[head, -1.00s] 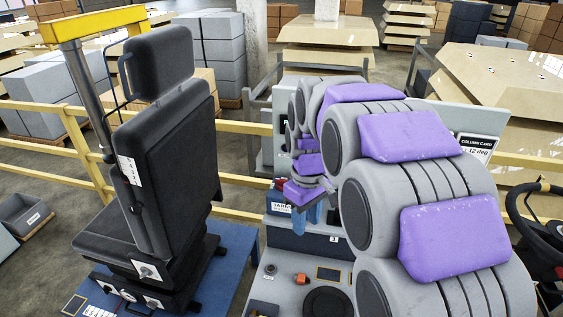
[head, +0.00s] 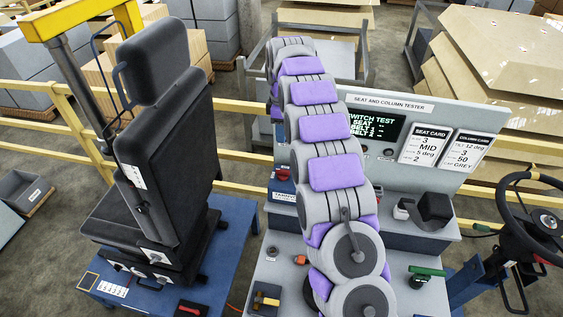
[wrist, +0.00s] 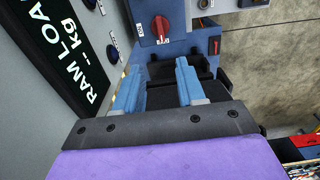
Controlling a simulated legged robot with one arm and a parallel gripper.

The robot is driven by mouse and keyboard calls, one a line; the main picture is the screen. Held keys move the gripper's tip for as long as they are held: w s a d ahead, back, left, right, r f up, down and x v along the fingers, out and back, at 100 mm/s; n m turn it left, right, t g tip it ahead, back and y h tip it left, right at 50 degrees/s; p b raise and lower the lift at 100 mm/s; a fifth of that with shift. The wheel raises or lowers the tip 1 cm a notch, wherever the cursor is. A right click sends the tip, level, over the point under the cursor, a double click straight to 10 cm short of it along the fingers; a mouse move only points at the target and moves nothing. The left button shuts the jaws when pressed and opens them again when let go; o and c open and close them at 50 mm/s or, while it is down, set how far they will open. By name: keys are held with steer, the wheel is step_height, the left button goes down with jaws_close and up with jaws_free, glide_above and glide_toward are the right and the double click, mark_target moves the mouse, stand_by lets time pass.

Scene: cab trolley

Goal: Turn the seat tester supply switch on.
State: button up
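A red rotary switch (wrist: 160,28) sits on a blue box with white labels, at the top of the wrist view. A red part on a blue box (head: 283,175), left of my arm in the head view, looks like the same switch. The label wording is too small to read surely, so I cannot confirm it is the supply switch or tell its on or off position. My gripper (wrist: 157,78) has two blue fingers spread apart with nothing between them. The fingers point toward the blue box, below the switch in the picture, apparently not touching it. In the head view my arm hides the gripper.
The grey tester panel (head: 390,103) has a lit display (head: 375,126) and two cards. A black seat (head: 165,130) stands on a blue platform at left; a steering wheel (head: 545,222) is at right. A yellow rail (head: 240,156) runs behind. A RAM LOAD display (wrist: 60,50) shows beside the gripper.

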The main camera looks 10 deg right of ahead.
mark_target(283, 170)
step_height(283, 170, down, 17)
steer(key=shift+f+p, duration=0.2)
steer(key=shift+p, duration=0.1)
steer(key=shift+d, duration=0.1)
jaws_close()
stand_by(0.5)
